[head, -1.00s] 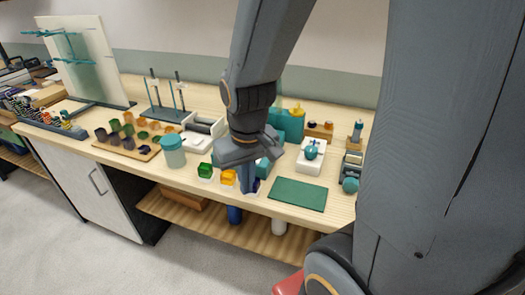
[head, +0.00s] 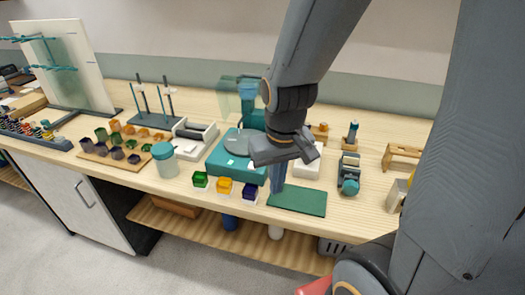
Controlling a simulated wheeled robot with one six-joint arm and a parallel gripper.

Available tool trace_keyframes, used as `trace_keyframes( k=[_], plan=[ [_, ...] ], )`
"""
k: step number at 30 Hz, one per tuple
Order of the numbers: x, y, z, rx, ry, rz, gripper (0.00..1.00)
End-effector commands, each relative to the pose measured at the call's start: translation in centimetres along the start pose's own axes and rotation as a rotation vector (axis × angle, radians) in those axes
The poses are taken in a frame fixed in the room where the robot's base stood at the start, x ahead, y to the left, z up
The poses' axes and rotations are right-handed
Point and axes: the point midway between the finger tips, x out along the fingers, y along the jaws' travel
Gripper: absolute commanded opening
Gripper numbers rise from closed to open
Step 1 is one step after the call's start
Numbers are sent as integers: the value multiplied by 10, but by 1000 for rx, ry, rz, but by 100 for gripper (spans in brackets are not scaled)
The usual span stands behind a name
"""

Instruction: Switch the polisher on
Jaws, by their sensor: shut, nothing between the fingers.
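A teal machine (head: 222,165) with a grey round disc, an upright head and a clear guard stands mid-bench; it may be the polisher, but no label is readable. A small grey device with a teal round knob (head: 349,187) stands further right. I cannot make out a switch for certain. My gripper (head: 278,190) points down, shut and empty, over the left end of the dark green mat (head: 300,203). It is to the right of the teal machine; whether it touches the mat is unclear.
Green, orange and dark blue cubes (head: 224,188) sit in front of the teal machine. A teal-lidded jar (head: 165,162), a white tray (head: 195,140) and a board of coloured pots (head: 110,160) stand left. A wooden stand (head: 402,160) is at right.

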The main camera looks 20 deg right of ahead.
Motion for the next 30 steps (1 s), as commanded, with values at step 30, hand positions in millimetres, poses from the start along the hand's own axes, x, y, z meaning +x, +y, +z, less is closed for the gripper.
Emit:
trace_keyframes(
  k=[30],
  plan=[
    [-80,5,-186,629,-115,44,0]
  ],
)
